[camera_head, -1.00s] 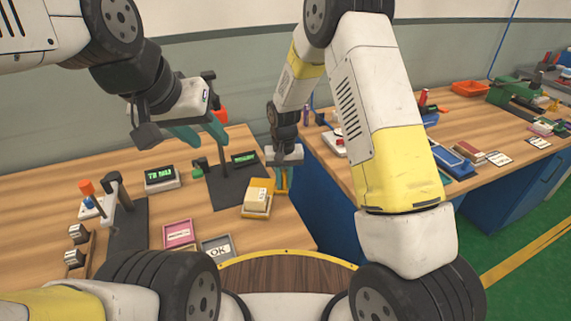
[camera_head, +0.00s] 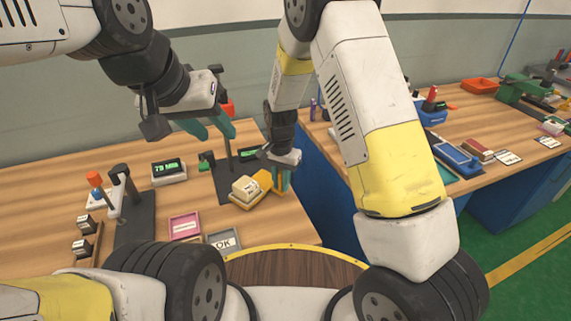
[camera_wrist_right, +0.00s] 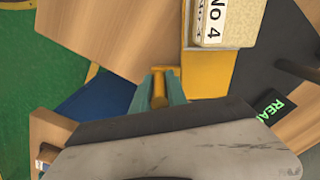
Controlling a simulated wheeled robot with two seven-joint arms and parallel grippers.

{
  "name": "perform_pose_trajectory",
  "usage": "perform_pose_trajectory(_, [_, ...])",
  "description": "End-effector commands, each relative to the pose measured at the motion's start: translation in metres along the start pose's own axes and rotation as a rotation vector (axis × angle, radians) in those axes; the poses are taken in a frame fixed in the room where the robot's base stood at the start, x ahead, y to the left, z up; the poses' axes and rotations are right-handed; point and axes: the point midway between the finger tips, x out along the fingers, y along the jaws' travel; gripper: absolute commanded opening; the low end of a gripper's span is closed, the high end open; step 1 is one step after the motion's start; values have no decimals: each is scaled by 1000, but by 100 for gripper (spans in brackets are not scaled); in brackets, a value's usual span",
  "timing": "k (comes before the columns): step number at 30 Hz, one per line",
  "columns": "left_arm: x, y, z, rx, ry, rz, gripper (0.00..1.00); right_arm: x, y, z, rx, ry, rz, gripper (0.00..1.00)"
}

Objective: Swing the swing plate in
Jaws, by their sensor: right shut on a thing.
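The swing plate (camera_head: 262,180) is a yellow plate at the right edge of the near table. It carries a beige block (camera_head: 246,188), which reads "NO 4" in the right wrist view (camera_wrist_right: 222,20). The plate's yellow edge (camera_wrist_right: 208,80) also shows there. My right gripper (camera_head: 281,178) is shut on the plate's yellow handle (camera_wrist_right: 158,88), which sits between its teal fingers. My left gripper (camera_head: 210,128) is open and empty, above the back of the table, with its fingers apart. It hides part of the stand behind.
A black stand with a green display (camera_head: 249,154) is close left of the plate. A pink tray (camera_head: 185,226) and a grey OK tray (camera_head: 224,240) lie in front. Another display box (camera_head: 168,171) and a black fixture (camera_head: 136,215) stand further left. A gap separates the two tables.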

Motion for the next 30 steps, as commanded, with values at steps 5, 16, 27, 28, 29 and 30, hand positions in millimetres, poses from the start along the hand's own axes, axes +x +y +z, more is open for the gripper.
perform_pose_trajectory(5, [0, 0, 0, 0, 0, 0, 40, -1, -5, 6, 85, 1, -1, 0])
perform_pose_trajectory(16, [0, 0, 0, 0, 0, 0, 40, 0, -15, 17, 270, 1, -1, 0])
perform_pose_trajectory(27, [0, 0, 0, 0, 0, 0, 40, -1, -27, 25, 446, 1, -2, 0])
perform_pose_trajectory(28, [0, 0, 0, 0, 0, 0, 40, -1, -28, 26, 458, 1, -2, 0])
perform_pose_trajectory(29, [0, 0, 0, 0, 0, 0, 40, -1, -29, 26, 469, 1, -2, 0])
perform_pose_trajectory(30, [0, 0, 0, 0, 0, 0, 40, -1, -30, 26, 485, 1, -2, 0])
